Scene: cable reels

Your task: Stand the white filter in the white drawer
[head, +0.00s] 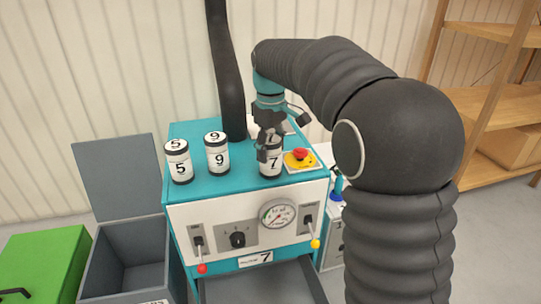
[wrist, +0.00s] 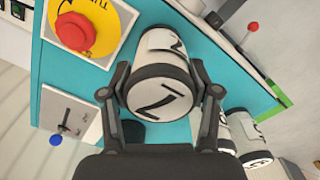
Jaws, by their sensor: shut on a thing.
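A white filter marked 7 (head: 271,164), with a black rim, stands upright on the teal cabinet top (head: 240,178). My gripper (head: 268,140) is at it from above. In the wrist view, my gripper (wrist: 161,93) has a finger on each side of the same filter (wrist: 160,55) and is shut on it. Similar white filters marked 5 (head: 179,167) and 9 (head: 217,158) stand to the left. An open drawer (head: 262,288) with a grey inside shows at the bottom of the head view, below a label marked 7 (head: 265,258); its front is out of view.
A red emergency button (head: 300,154) on a yellow plate sits just right of the filter. A thick black hose (head: 224,70) rises behind. The white front panel carries a gauge (head: 278,216) and levers. An open grey bin (head: 125,265) and a green box (head: 40,262) stand left.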

